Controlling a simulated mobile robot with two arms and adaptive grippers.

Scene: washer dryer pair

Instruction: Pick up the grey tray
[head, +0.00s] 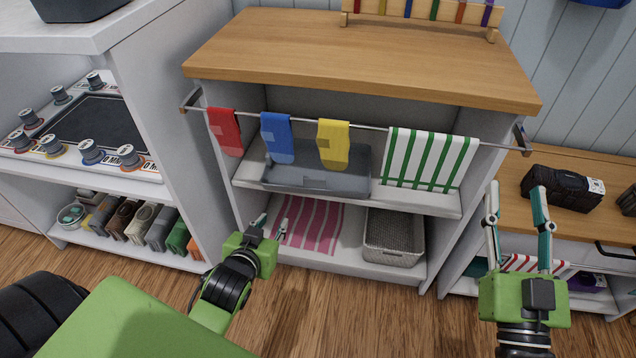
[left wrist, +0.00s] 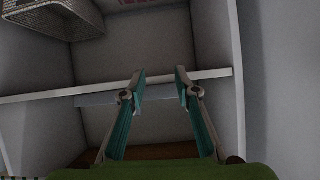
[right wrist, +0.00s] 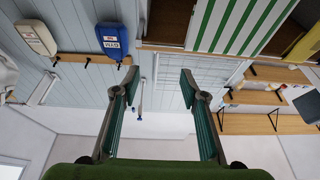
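The grey tray (head: 345,184) lies on the upper shelf of the white cabinet in the head view. Cloths hanging on a rail in front hide parts of it. My left gripper (head: 272,224) is open and empty, in front of the cabinet, lower than the tray and apart from it. In the left wrist view its fingers (left wrist: 160,80) are spread towards a shelf edge; a grey strip beyond that edge may be the tray, but I cannot be sure. My right gripper (head: 517,192) is open and empty, right of the cabinet. It also shows open in the right wrist view (right wrist: 159,82).
The metal rail (head: 365,125) carries red (head: 226,132), blue (head: 277,138), yellow (head: 333,143) and green-striped (head: 430,158) cloths. A woven basket (head: 393,252) and pink striped cloth (head: 311,222) lie on the lower shelf. A black bag (head: 562,188) sits at right. The wooden floor ahead is clear.

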